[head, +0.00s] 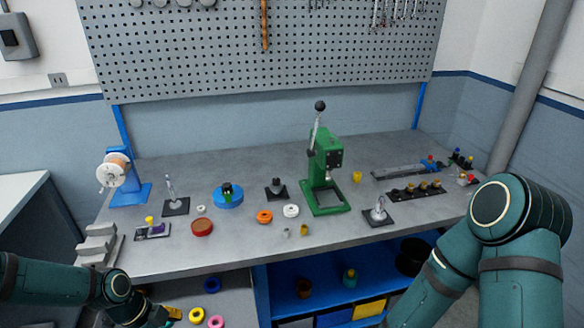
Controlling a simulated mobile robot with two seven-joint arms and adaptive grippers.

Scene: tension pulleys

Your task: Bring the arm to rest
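My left arm (50,283) comes in low from the left, in front of the workbench (180,262). Its far end, with what seems to be my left gripper (155,317), shows only as a small dark shape at the bottom edge. Its fingers cannot be made out. My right arm (522,255) is bent at the right, with its elbow raised in front of the bench's right end. Its lower part runs down out of the picture, and the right gripper is not in view.
A green press (325,165) stands mid-bench. A spool stand (128,188), a blue round base (228,199), a red disc (202,227) and small rings lie around it. Blue shelving (330,279) with bins is below. Coloured rings (212,285) lie near my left arm's end.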

